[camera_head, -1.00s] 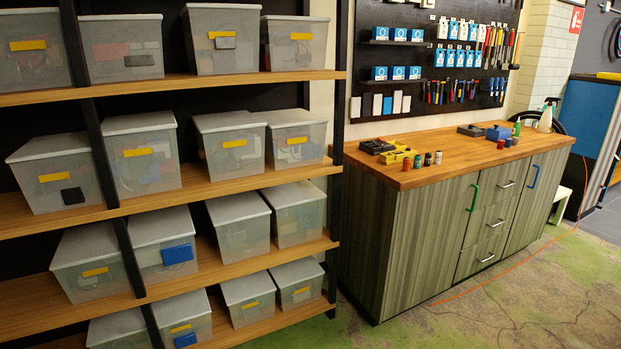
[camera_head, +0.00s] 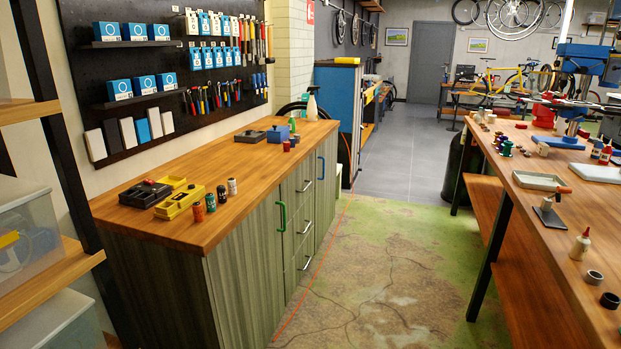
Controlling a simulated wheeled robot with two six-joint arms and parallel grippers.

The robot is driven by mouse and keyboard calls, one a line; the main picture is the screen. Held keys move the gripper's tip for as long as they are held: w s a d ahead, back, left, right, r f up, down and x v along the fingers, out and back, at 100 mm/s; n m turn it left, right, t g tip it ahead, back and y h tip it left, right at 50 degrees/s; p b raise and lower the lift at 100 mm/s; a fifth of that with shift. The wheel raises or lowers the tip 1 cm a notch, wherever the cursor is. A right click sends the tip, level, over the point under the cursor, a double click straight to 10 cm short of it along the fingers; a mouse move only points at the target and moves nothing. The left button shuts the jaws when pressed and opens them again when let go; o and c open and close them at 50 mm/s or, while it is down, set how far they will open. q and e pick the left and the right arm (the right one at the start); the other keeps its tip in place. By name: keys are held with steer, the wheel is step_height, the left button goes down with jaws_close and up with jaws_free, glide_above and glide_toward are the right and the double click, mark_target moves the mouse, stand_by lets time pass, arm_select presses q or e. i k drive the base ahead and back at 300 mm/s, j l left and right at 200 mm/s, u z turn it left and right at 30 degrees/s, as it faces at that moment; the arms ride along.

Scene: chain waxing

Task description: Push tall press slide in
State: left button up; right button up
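A blue machine with an upright metal column (camera_head: 566,22) stands at the far right on the right-hand workbench (camera_head: 545,165). It may be the tall press; its blue head (camera_head: 583,62) is at the right and cut by distance and clutter. A slide cannot be made out on it, nor whether any slide is in or out. Neither of my grippers is in view.
A wooden-topped cabinet (camera_head: 230,172) with small jars (camera_head: 210,202) and yellow trays (camera_head: 180,200) stands at left. Shelving with bins (camera_head: 25,235) is at the left edge. Open floor (camera_head: 375,265) lies between cabinet and workbench, crossed by an orange cable (camera_head: 318,257).

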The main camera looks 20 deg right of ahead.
mark_target(574, 103)
steer(key=i+l+z, duration=0.15)
steer(key=i+z, duration=0.3)
steer(key=i+l+z, duration=0.1)
steer(key=z, duration=0.35)
steer(key=i+j+z, duration=0.15)
steer(key=i+z, duration=0.35)
steer(key=i+j+z, duration=0.2)
steer(key=z, duration=0.25)
steer(key=i+j+z, duration=0.15)
steer(key=i, duration=0.2)
steer(key=i+j+z, duration=0.45)
steer(key=i+j, duration=0.9)
steer(key=j, duration=0.15)
